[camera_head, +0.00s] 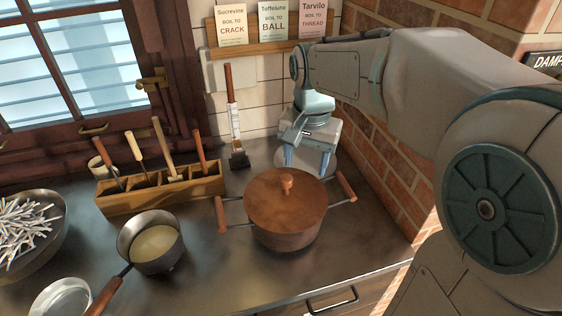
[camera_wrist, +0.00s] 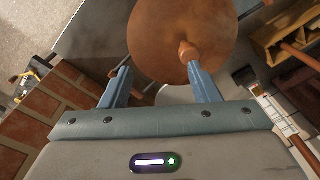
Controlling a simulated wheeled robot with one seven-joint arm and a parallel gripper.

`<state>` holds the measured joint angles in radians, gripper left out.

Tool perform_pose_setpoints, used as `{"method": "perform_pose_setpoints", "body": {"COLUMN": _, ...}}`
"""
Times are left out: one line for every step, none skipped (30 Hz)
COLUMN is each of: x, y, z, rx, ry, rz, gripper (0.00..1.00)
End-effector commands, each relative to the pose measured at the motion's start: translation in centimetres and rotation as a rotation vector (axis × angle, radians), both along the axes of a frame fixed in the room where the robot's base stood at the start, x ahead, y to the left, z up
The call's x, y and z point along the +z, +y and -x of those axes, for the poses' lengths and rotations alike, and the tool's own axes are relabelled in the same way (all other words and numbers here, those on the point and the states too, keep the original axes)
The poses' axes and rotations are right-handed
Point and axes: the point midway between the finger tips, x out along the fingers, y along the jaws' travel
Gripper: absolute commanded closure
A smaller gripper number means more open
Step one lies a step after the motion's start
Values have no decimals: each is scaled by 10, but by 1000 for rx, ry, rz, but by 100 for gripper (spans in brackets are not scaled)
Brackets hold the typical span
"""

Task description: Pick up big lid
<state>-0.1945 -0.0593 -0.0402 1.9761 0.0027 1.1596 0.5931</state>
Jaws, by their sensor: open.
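The big lid (camera_head: 284,201) is a round, copper-brown disc with a small knob (camera_head: 287,183) on top, and it sits on a large pot (camera_head: 287,238) with wooden side handles. In the wrist view the lid (camera_wrist: 165,40) fills the upper middle, with its knob (camera_wrist: 187,51) close to the right fingertip. My gripper (camera_head: 304,160) is behind the pot in the head view, fingers pointing down, near the brick wall. In the wrist view my gripper (camera_wrist: 158,72) has its two blue fingers apart with nothing held between them. I cannot tell whether a finger touches the lid.
A wooden rack (camera_head: 160,190) of tools stands left of the pot. A long-handled brush (camera_head: 237,158) stands behind it. A saucepan (camera_head: 150,243) with pale liquid and a bowl of white sticks (camera_head: 28,232) are on the left. The brick wall (camera_head: 385,165) is close on the right.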

Motion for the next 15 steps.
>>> {"method": "perform_pose_setpoints", "body": {"x": 11, "y": 9, "z": -12, "rx": -29, "ry": 19, "rz": 2, "gripper": 44}}
{"method": "perform_pose_setpoints", "body": {"x": 13, "y": 12, "z": -18, "rx": -49, "ry": 25, "rz": 2, "gripper": 44}}
{"method": "perform_pose_setpoints", "body": {"x": 16, "y": 17, "z": -24, "rx": -72, "ry": 36, "rz": 3, "gripper": 44}}
{"method": "perform_pose_setpoints", "body": {"x": 18, "y": 20, "z": -28, "rx": -87, "ry": 43, "rz": 5, "gripper": 44}}
{"method": "perform_pose_setpoints", "body": {"x": 19, "y": 23, "z": -32, "rx": -101, "ry": 47, "rz": 5, "gripper": 44}}
{"method": "perform_pose_setpoints", "body": {"x": 21, "y": 26, "z": -36, "rx": -116, "ry": 54, "rz": 8, "gripper": 44}}
{"method": "perform_pose_setpoints", "body": {"x": 22, "y": 28, "z": -38, "rx": -126, "ry": 58, "rz": 8, "gripper": 44}}
{"method": "perform_pose_setpoints", "body": {"x": 22, "y": 29, "z": -40, "rx": -132, "ry": 61, "rz": 8, "gripper": 44}}
{"method": "perform_pose_setpoints", "body": {"x": 21, "y": 31, "z": -41, "rx": -140, "ry": 64, "rz": 10, "gripper": 44}}
{"method": "perform_pose_setpoints", "body": {"x": 20, "y": 32, "z": -42, "rx": -144, "ry": 66, "rz": 11, "gripper": 44}}
{"method": "perform_pose_setpoints", "body": {"x": 17, "y": 32, "z": -43, "rx": -146, "ry": 67, "rz": 11, "gripper": 44}}
{"method": "perform_pose_setpoints", "body": {"x": 12, "y": 33, "z": -43, "rx": -148, "ry": 69, "rz": 11, "gripper": 44}}
{"method": "perform_pose_setpoints", "body": {"x": 8, "y": 33, "z": -43, "rx": -148, "ry": 69, "rz": 11, "gripper": 44}}
{"method": "perform_pose_setpoints", "body": {"x": 2, "y": 33, "z": -43, "rx": -148, "ry": 70, "rz": 12, "gripper": 44}}
{"method": "perform_pose_setpoints", "body": {"x": -6, "y": 33, "z": -42, "rx": -148, "ry": 71, "rz": 12, "gripper": 44}}
